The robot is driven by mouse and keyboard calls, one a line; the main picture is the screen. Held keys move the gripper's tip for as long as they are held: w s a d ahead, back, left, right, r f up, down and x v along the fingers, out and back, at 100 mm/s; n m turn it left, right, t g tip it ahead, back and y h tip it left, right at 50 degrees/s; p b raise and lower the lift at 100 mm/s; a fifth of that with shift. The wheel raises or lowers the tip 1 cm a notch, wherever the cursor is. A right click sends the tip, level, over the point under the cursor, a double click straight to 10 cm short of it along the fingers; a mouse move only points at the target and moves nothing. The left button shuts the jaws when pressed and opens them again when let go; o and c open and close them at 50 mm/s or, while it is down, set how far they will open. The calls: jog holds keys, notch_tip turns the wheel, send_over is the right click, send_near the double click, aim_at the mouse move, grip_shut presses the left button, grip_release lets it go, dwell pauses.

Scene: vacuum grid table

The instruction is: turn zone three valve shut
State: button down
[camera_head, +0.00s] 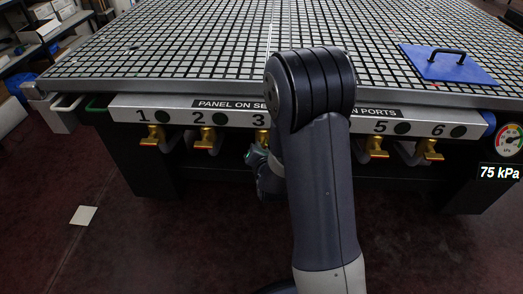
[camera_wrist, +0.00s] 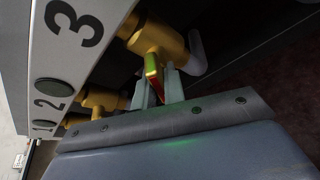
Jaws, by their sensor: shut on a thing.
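The zone three valve (camera_wrist: 160,40) is a brass body below the number 3 in the wrist view. Its small lever handle (camera_wrist: 153,70) stands between the fingers of my gripper (camera_wrist: 159,84), which is shut on it. The lever points out from the valve body toward my palm.
Brass valves 1 (camera_head: 155,138), 2 (camera_head: 206,140), 5 (camera_head: 376,147) and 6 (camera_head: 431,149) hang under the grid table (camera_head: 180,55). A blue plate (camera_head: 449,68) with a black handle lies on top. A gauge (camera_head: 509,140) at right has a 75 kPa readout.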

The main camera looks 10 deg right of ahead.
jog(key=m+y+b, duration=0.1)
jog(key=m+b, duration=0.1)
jog(key=b, duration=0.3)
jog(key=shift+f+t, duration=0.4)
jog(key=m+t+y+b, duration=0.1)
jog(key=m+b, duration=0.1)
jog(key=b, duration=0.4)
jog(key=shift+m, duration=0.4)
jog(key=m+t+b, duration=0.1)
jog(key=m+b, duration=0.2)
jog(key=b, duration=0.3)
jog(key=shift+r+y, duration=0.1)
jog(key=shift+y, duration=0.2)
jog(key=shift+r+m+t+b, duration=0.15)
jog(key=shift+m+t+b, duration=0.4)
jog(key=shift+b, duration=0.4)
jog(key=shift+r, duration=0.1)
jog(key=c, duration=1.5)
grip_release()
jog(key=s, duration=0.3)
jog(key=s+p, duration=0.1)
jog(key=s, duration=0.3)
jog(key=s+d+p, duration=0.1)
jog(key=s, duration=0.2)
jog(key=shift+s, duration=0.4)
